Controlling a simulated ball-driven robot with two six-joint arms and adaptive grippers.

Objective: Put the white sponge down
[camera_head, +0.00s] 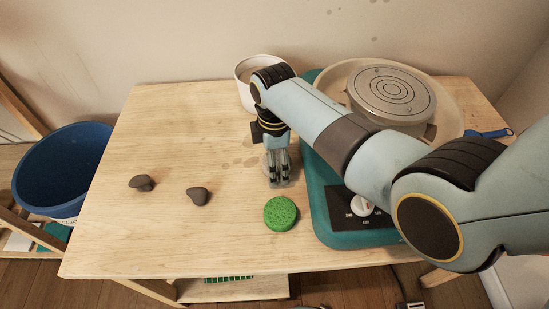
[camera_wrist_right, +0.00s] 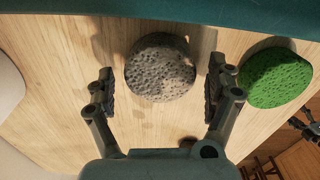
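The white sponge (camera_wrist_right: 160,68) looks round, pitted and greyish in the right wrist view. It lies on the wooden table between the fingers of my right gripper (camera_wrist_right: 161,84), with a narrow gap on each side. In the head view my right gripper (camera_head: 279,178) points down at the table and hides most of the sponge (camera_head: 267,163). The right gripper is open around the sponge.
A green sponge (camera_head: 280,214) lies close by, nearer the front edge. The teal pottery wheel (camera_head: 322,215) stands to the right. A white pot (camera_head: 243,72) stands behind. Two dark lumps (camera_head: 142,183) (camera_head: 198,195) lie left.

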